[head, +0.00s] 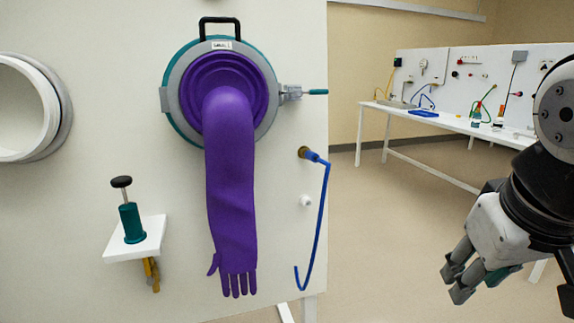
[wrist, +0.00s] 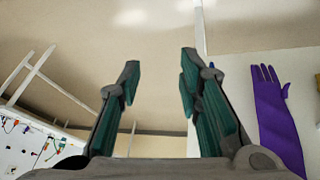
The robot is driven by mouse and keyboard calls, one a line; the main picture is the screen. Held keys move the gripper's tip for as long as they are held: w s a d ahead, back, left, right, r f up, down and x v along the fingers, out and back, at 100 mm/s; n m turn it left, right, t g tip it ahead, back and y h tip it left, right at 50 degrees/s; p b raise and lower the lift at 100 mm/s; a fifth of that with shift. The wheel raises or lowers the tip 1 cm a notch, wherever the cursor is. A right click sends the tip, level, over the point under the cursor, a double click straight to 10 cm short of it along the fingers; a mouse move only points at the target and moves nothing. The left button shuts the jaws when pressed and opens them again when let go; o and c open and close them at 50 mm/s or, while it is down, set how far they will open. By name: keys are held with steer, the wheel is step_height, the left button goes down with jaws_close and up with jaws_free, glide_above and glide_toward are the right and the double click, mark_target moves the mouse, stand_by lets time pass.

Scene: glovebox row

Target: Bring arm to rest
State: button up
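My gripper (head: 478,277) is at the lower right of the head view, to the right of the white panel and clear of it. Its two fingers show apart in the wrist view (wrist: 160,78), with nothing between them. It is open and empty. My arm reaches down from the right edge of the head view, and its upper part is out of frame.
A purple glove (head: 232,185) hangs from a round port (head: 178,118) on the white panel (head: 100,270). A blue hose (head: 322,210) hangs near the panel's right edge. A bench (head: 455,125) stands behind. The floor between is clear.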

steer(key=s+a+f+g+y, duration=0.1)
steer(key=s+a+f+g, duration=0.15)
steer(key=s, duration=0.45)
steer(key=s+a+f+g+y, duration=0.1)
steer(key=s+f, duration=0.2)
steer(key=s, duration=0.3)
step_height(320, 180, up, 16)
steer(key=t+p, duration=0.3)
steer(key=p, duration=1.3)
steer(key=shift+r, duration=0.25)
steer(key=shift+w+a, duration=0.1)
steer(key=shift+w, duration=0.05)
